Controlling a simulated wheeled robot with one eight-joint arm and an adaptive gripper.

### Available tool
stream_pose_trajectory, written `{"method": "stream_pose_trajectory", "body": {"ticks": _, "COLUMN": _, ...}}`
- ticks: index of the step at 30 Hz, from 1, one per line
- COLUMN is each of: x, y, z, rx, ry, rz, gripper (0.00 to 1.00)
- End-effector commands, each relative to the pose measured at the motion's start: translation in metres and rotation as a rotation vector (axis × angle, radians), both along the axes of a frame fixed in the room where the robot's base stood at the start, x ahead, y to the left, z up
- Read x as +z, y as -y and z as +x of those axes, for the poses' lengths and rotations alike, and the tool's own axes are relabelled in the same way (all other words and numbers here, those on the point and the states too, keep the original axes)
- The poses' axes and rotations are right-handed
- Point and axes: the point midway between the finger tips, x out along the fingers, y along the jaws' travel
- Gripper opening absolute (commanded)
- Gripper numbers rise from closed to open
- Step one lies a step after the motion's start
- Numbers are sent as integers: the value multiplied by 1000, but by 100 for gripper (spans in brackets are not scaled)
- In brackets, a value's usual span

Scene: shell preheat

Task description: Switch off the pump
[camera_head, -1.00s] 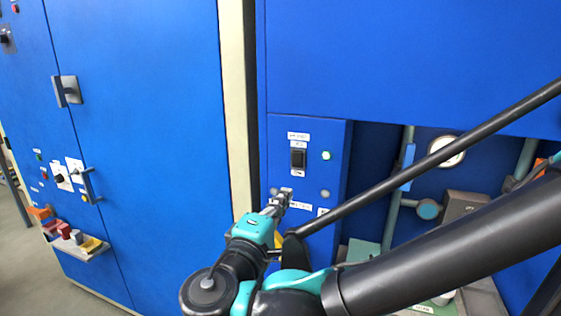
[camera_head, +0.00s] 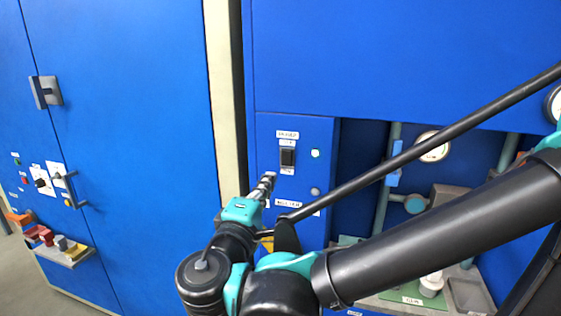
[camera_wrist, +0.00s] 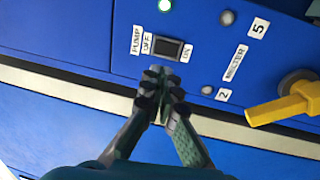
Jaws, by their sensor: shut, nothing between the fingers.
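The pump switch (camera_head: 288,157) is a dark rocker on the blue panel (camera_head: 265,133), below its labels. In the wrist view the switch (camera_wrist: 168,48) lies between the OFF label (camera_wrist: 147,43) and the ON label (camera_wrist: 187,53), with a PUMP label (camera_wrist: 136,40) beside OFF. I cannot tell which way the rocker is pressed. My gripper (camera_head: 268,179) is shut and empty, just below and left of the switch. In the wrist view its fingertips (camera_wrist: 163,73) are near the switch; contact is unclear.
A gauge (camera_head: 432,146) and pipes stand in the recess right of the panel. A large blue cabinet (camera_head: 130,120) with handles and a small shelf is at left.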

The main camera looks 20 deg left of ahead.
Motion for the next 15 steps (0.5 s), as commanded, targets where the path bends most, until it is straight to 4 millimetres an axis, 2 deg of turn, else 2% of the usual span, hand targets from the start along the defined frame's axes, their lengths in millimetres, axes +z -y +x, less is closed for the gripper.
{"method": "stream_pose_trajectory", "body": {"ticks": 6, "x": 5, "y": 1, "z": 37, "rx": -5, "ry": 0, "rz": 1, "gripper": 0}}
{"method": "stream_pose_trajectory", "body": {"ticks": 15, "x": 10, "y": 1, "z": 78, "rx": -4, "ry": 0, "rz": 0, "gripper": 0}}
